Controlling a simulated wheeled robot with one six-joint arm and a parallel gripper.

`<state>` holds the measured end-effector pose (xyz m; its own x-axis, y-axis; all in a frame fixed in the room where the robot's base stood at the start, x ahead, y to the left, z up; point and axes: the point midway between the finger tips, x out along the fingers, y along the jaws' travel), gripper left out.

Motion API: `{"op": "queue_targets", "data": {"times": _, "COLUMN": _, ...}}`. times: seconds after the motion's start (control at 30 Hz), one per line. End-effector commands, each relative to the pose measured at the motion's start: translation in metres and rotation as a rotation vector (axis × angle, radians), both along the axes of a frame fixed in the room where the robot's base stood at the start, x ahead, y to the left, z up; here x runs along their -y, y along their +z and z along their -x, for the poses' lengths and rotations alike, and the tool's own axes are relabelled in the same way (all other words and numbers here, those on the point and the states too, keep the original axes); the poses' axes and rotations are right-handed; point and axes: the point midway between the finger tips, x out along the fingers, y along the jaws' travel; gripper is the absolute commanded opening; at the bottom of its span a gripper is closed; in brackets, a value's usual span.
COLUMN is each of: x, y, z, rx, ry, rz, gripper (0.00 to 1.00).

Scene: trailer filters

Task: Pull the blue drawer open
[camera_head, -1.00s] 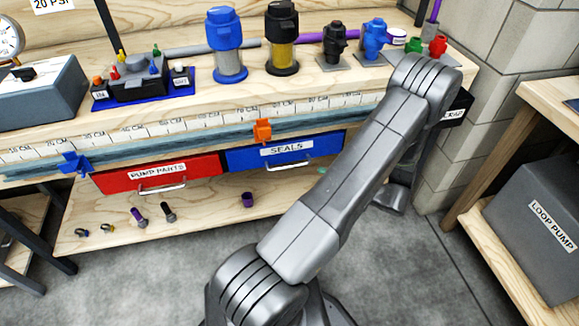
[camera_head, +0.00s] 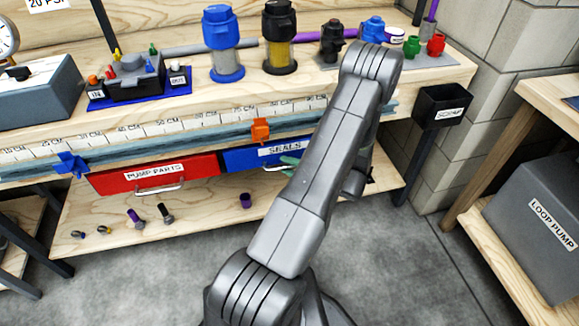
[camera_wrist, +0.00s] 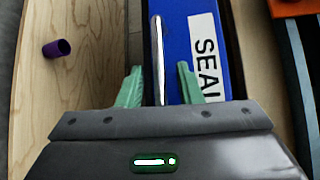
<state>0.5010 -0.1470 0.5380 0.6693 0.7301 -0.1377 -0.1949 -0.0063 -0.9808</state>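The blue drawer (camera_head: 240,158) with a white "SEALS" label sits under the bench, right of the red drawer. Its front looks flush with the bench in the head view, though my arm hides its right part. In the wrist view the blue drawer front (camera_wrist: 181,20) and its silver bar handle (camera_wrist: 157,60) show clearly. My gripper (camera_wrist: 157,88) is open, with one green finger on each side of the handle. I cannot tell whether either finger touches it. In the head view a green fingertip (camera_head: 289,160) shows at the drawer, beside my arm.
The red "PUMP PARTS" drawer (camera_head: 200,167) is left of the blue one. An orange clamp (camera_head: 260,130) sits on the rail above. A purple cup (camera_head: 245,201) and several small parts lie on the lower shelf. A black scrap bin (camera_head: 442,105) hangs at the right.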

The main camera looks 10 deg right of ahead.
Motion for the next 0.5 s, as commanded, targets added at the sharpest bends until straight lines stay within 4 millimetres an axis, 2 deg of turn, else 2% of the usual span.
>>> {"op": "queue_targets", "data": {"times": 0.07, "x": 0.0001, "y": 0.0, "z": 0.0001, "rx": 0.0, "ry": 0.0, "rz": 0.0, "gripper": 0.28}}
{"op": "queue_targets", "data": {"times": 0.2, "x": 0.0001, "y": 0.0, "z": 0.0002, "rx": 0.0, "ry": 0.0, "rz": 0.0, "gripper": 0.01}}
{"op": "queue_targets", "data": {"times": 0.5, "x": 0.0003, "y": -0.0003, "z": 0.0019, "rx": 0.0, "ry": 0.0, "rz": 0.0, "gripper": 0.0}}
